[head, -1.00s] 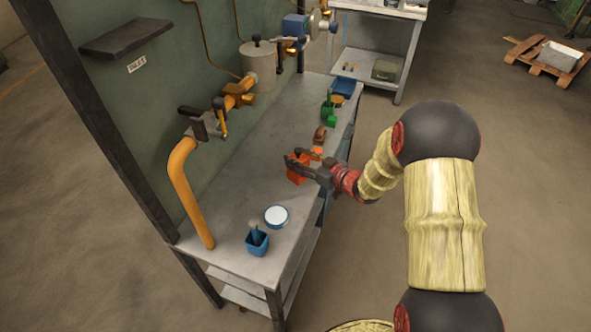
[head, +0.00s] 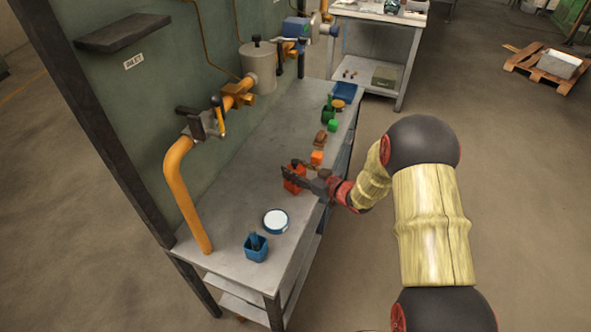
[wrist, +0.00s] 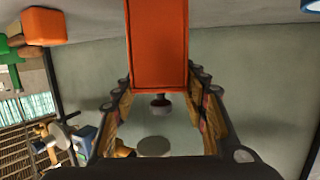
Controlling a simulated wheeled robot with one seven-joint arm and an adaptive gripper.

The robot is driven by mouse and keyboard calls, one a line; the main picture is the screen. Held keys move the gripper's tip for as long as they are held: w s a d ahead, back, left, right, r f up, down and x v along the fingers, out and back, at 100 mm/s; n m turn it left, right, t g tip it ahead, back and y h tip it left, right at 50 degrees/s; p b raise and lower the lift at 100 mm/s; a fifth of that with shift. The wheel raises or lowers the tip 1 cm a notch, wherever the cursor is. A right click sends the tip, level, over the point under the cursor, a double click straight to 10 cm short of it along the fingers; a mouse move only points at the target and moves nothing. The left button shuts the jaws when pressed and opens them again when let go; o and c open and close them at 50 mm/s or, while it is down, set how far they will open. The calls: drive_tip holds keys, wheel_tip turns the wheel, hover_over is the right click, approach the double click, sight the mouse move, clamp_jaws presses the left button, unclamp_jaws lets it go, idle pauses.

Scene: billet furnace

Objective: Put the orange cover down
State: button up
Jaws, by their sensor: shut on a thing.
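My gripper (head: 296,170) is shut on the orange cover (head: 293,184), a box-like piece. It is over the middle of the grey workbench (head: 250,185); I cannot tell whether the cover touches the top. In the wrist view the cover (wrist: 158,45) fills the space between the fingers at the top of the picture. A small orange block (head: 317,157) sits on the bench just beyond the cover, apart from it. This block (wrist: 43,27) also shows at the top left of the wrist view.
A round white-topped disc (head: 275,221) and a blue cup (head: 256,248) stand nearer on the bench. A brown piece (head: 320,138), a green block (head: 333,125), a green holder (head: 328,110) and a blue tray (head: 344,91) are beyond. Orange pipework (head: 183,190) rises along the left.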

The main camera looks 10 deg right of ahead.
drive_tip(key=o, duration=1.3)
drive_tip(key=shift+s+d+r, duration=0.1)
drive_tip(key=shift+r, duration=0.1)
drive_tip(key=p+v, duration=0.4)
drive_tip(key=v, duration=0.8)
drive_tip(key=w+d+r+m+h, duration=0.1)
drive_tip(key=d+r+h, duration=0.1)
drive_tip(key=r+h, duration=0.3)
drive_tip(key=w+d+r+m+h, duration=0.1)
drive_tip(key=w+d+r+h, duration=0.15)
drive_tip(key=r, duration=0.45)
drive_tip(key=s+r+m+g+h, duration=0.2)
drive_tip(key=s+r, duration=0.4)
drive_tip(key=s+a+r+g, duration=0.1)
drive_tip(key=s+a, duration=0.2)
drive_tip(key=s, duration=0.6)
drive_tip(key=s+a+r+m+g+y, duration=0.1)
drive_tip(key=s+a, duration=0.3)
drive_tip(key=s, duration=0.5)
drive_tip(key=s+a+r+m+g, duration=0.1)
drive_tip(key=s+a+r+g, duration=0.1)
drive_tip(key=s, duration=0.8)
drive_tip(key=shift+s+a+r+g, duration=0.1)
drive_tip(key=shift+a+r+g, duration=0.15)
drive_tip(key=shift+a+g, duration=0.55)
